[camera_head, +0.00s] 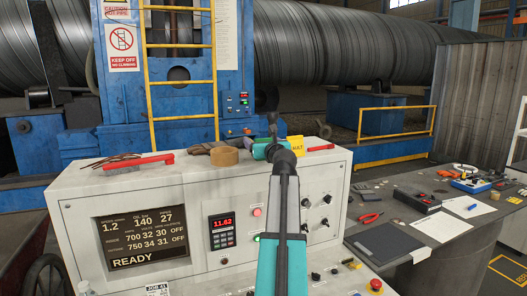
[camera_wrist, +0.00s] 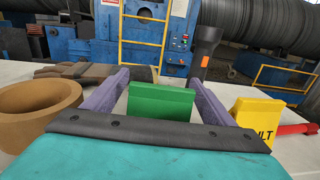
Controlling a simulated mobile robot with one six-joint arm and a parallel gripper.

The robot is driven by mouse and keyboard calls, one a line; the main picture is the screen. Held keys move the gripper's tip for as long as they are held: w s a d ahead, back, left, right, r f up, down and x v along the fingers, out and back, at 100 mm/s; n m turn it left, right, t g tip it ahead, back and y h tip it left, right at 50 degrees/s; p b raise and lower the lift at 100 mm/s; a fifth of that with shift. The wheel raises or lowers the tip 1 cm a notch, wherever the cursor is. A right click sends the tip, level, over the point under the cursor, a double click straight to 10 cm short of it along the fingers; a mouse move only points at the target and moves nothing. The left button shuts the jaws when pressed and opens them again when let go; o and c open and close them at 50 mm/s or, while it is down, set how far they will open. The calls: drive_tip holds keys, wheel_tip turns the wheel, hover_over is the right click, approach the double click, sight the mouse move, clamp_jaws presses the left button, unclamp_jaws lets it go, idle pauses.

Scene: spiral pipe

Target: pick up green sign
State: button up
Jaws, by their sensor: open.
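The green sign (camera_wrist: 161,102) stands upright on the console top in the wrist view, between the two purple fingers of my gripper (camera_wrist: 158,79). The fingers are open, one on each side of it; a small gap seems to show on the left, and contact on the right is hard to tell. The sign's lower part is hidden behind my gripper's dark front edge. In the head view my gripper (camera_head: 268,147) is over the console top, and I cannot make out the green sign there.
A yellow sign (camera_wrist: 257,118) stands close on the right, with a red-handled tool (camera_head: 320,148) beyond it. A brown tape roll (camera_wrist: 36,112) and gloves (camera_wrist: 70,71) lie left. A dark upright object (camera_wrist: 206,48) stands behind. A red brush (camera_head: 136,162) lies farther left.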

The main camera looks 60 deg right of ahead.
drive_tip(key=shift+c, duration=0.3)
drive_tip(key=c, duration=1.1)
drive_tip(key=shift+o, duration=0.2)
drive_tip(key=shift+r, duration=0.15)
drive_tip(key=shift+r+b, duration=0.5)
drive_tip(key=shift+r, duration=1.05)
drive_tip(key=s+a+b, duration=0.1)
drive_tip(key=s+a, duration=0.2)
drive_tip(key=a, duration=0.4)
drive_tip(key=s+a+r+b, duration=0.1)
drive_tip(key=s+a, duration=0.1)
drive_tip(key=a, duration=0.6)
drive_tip(key=shift+s+r+b, duration=0.3)
drive_tip(key=shift+s+b, duration=0.05)
drive_tip(key=shift+s, duration=0.05)
